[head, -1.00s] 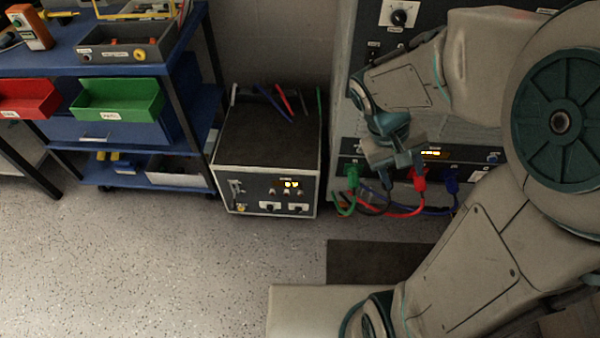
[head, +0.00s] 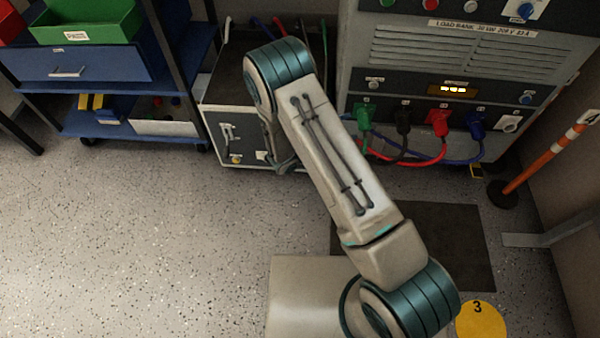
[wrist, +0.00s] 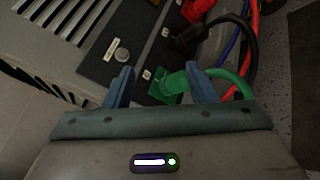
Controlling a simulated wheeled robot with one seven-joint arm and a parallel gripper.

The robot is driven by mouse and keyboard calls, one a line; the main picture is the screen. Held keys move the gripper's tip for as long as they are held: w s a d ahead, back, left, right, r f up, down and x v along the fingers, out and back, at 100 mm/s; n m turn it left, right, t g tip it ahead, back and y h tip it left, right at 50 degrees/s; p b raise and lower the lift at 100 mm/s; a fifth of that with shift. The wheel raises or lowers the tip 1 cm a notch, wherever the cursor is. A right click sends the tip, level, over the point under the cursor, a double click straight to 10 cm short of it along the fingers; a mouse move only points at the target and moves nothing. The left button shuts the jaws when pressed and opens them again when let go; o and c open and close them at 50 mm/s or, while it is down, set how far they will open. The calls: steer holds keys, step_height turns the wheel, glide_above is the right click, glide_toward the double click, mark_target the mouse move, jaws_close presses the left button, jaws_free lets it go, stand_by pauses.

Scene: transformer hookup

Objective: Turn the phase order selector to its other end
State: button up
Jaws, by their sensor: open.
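No selector can be named as the phase order selector with certainty, because the small labels are unreadable. On the load bank (head: 350,55), candidate knobs are a blue knob on a white plate (head: 525,10), a grey round knob (head: 375,85) and a blue knob at the lower right (head: 527,99). A grey round knob beside a small label also shows in the wrist view (wrist: 122,55). My gripper (wrist: 159,68) is open, its two blue-grey fingers apart. A green plug (wrist: 172,84) shows between and beyond them; contact cannot be told. In the head view my arm hides the fingers.
Green (head: 364,114), black (head: 403,120), red (head: 438,122) and blue (head: 476,122) plugs with hanging cables line the load bank's lower panel. A smaller grey unit (head: 222,150) stands left, partly behind my arm. An orange-white barrier post (head: 545,160) stands right. Floor is open at left.

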steer(key=s+a+f+n+t+y+b, duration=0.25)
steer(key=a+f+n+y, duration=0.2)
steer(key=f, duration=0.65)
steer(key=s+a+f+n+t+y+b, duration=0.1)
steer(key=a+f+n+t+y+b, duration=0.3)
steer(key=f, duration=0.8)
steer(key=s+a+f+n+t+y+b, duration=0.1)
steer(key=a+f+n+t+y+b, duration=0.25)
steer(key=f, duration=0.75)
steer(key=w+a+g+y+b, duration=0.1)
steer(key=w+b, duration=0.3)
steer(key=w, duration=0.9)
steer(key=shift+w+a+g+y+b, duration=0.15)
steer(key=shift+w+g+y+b, duration=0.1)
steer(key=shift+g+y+b, duration=0.15)
steer(key=c, duration=1)
